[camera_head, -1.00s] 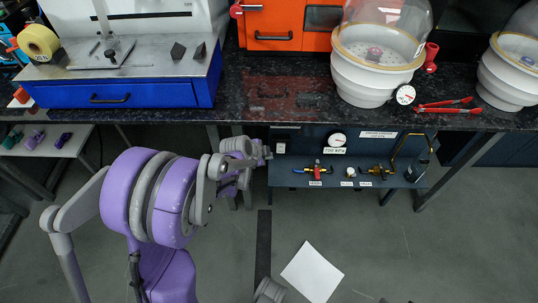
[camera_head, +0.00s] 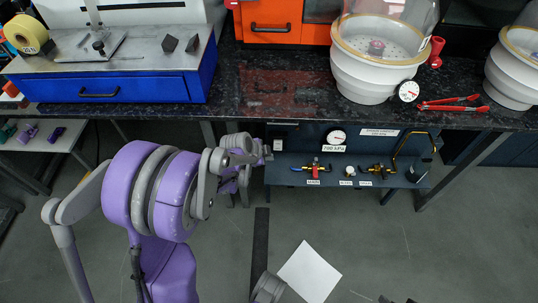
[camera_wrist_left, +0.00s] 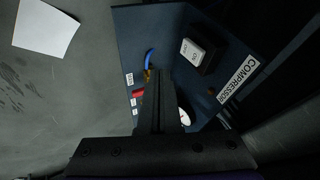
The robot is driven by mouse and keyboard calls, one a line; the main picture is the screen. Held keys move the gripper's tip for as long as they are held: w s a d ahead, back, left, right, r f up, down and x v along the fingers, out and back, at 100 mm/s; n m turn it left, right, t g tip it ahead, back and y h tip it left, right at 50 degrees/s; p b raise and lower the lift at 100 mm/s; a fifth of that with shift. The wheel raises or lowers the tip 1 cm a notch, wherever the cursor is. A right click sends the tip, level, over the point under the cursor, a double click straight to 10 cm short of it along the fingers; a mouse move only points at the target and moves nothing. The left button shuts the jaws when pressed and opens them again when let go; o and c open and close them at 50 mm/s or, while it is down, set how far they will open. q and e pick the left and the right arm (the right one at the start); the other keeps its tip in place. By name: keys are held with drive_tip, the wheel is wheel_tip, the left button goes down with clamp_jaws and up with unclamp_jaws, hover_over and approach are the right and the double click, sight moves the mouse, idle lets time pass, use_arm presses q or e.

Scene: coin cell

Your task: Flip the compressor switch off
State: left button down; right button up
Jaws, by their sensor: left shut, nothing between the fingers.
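The compressor switch is a small white rocker on a dark block in the left wrist view (camera_wrist_left: 193,52), beside the COMPRESSOR label (camera_wrist_left: 238,80). In the head view the small white switch (camera_head: 278,145) sits at the left of the dark blue panel under the bench. My left gripper (camera_head: 267,152) is just left of and below it there. In the left wrist view its dark fingers (camera_wrist_left: 159,75) are shut and empty, reaching over the panel, apart from the switch in the picture. Which way the rocker is tipped cannot be told.
The dark bench top (camera_head: 270,98) overhangs the panel. A white sheet (camera_head: 309,272) lies on the open floor.

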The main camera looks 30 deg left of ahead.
sight(278, 145)
use_arm(q)
drive_tip(key=w+a+f+b, duration=0.1)
drive_tip(key=w+f+b, duration=0.1)
drive_tip(key=w+f, duration=0.4)
drive_tip(key=shift+w+a+f, duration=0.25)
drive_tip(key=shift+w, duration=0.4)
drive_tip(key=shift+b, duration=0.3)
drive_tip(key=shift+w+a+f+t, duration=0.1)
drive_tip(key=shift+w+f+t, duration=0.15)
drive_tip(key=shift+t, duration=0.15)
drive_tip(key=shift+r, duration=0.15)
